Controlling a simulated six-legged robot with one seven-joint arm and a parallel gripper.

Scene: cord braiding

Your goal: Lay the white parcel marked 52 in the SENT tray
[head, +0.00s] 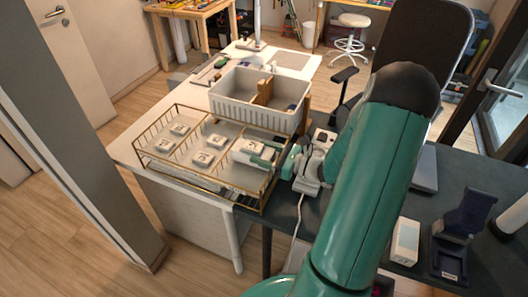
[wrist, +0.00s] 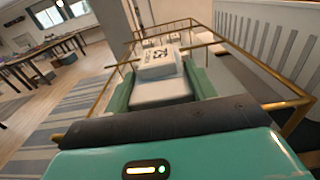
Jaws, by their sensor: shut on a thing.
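The white parcel marked 52 (wrist: 157,63) sits between the two green fingers of my gripper (wrist: 163,88) in the wrist view, its number facing up. In the head view my gripper (head: 267,154) is shut on this parcel (head: 250,147) at the right end of a gold wire tray (head: 152,164). The parcel is over or inside the tray; I cannot tell whether it touches the tray floor. I see no readable SENT label on the tray.
Several other white parcels (head: 203,158) lie in the wire tray, left of my gripper. A white ribbed bin (head: 240,110) with a brown divider stands just behind it. A phone-like white box (head: 405,241) and a dark stand (head: 462,230) are at right.

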